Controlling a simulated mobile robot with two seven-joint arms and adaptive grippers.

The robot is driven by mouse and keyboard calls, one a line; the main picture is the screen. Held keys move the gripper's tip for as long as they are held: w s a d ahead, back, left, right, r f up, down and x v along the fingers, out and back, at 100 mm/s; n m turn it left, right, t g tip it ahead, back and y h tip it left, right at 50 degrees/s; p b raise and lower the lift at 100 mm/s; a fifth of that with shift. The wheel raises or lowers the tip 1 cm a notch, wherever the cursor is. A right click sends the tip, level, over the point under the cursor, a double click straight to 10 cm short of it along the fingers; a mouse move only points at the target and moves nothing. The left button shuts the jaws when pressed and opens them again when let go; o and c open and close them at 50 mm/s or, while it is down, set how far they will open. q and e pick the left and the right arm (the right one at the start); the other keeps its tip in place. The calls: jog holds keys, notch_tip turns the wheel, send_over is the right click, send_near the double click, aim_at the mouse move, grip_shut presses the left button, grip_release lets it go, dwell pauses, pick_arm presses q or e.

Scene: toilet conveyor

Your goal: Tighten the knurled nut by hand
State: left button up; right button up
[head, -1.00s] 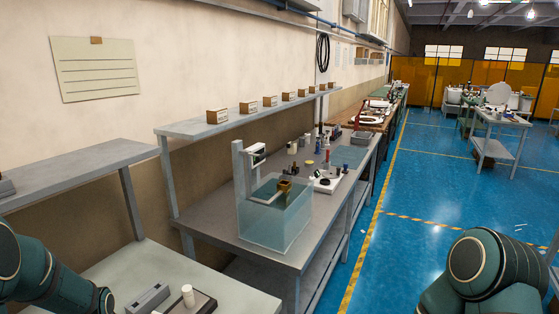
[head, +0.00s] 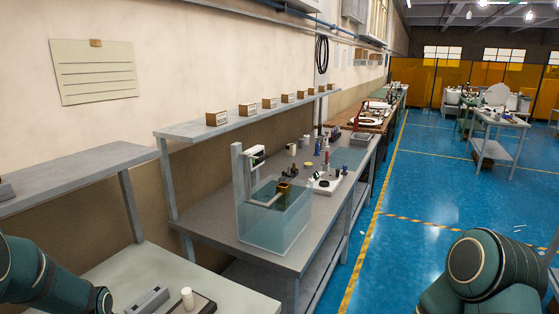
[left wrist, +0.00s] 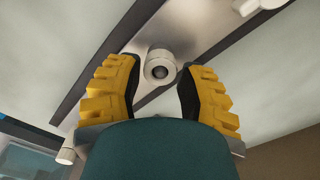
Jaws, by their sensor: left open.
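In the left wrist view my left gripper (left wrist: 160,78) is open, with one yellow, dark-lined finger on each side of a pale round part (left wrist: 160,65). This part has a dark centre and sits on a grey metal plate (left wrist: 195,28). Clear gaps show between it and both fingers; it looks ungripped. I cannot make out knurling, so I cannot tell whether it is the nut. In the head view a white upright cylinder (head: 187,298) stands on a dark-edged base on the near bench. My left gripper is out of the head view; my right gripper is not in view.
A grey block (head: 148,300) lies beside the base on the near bench (head: 105,270). A clear water tank (head: 275,222) stands on the bench beyond. In the left wrist view a small pale cylinder (left wrist: 66,152) shows at lower left.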

pick_arm(q)
jog(key=shift+r+p, duration=0.5)
jog(key=shift+r, duration=0.4)
jog(key=o, duration=0.7)
jog(key=shift+r+p, duration=1.05)
jog(key=shift+r, duration=0.45)
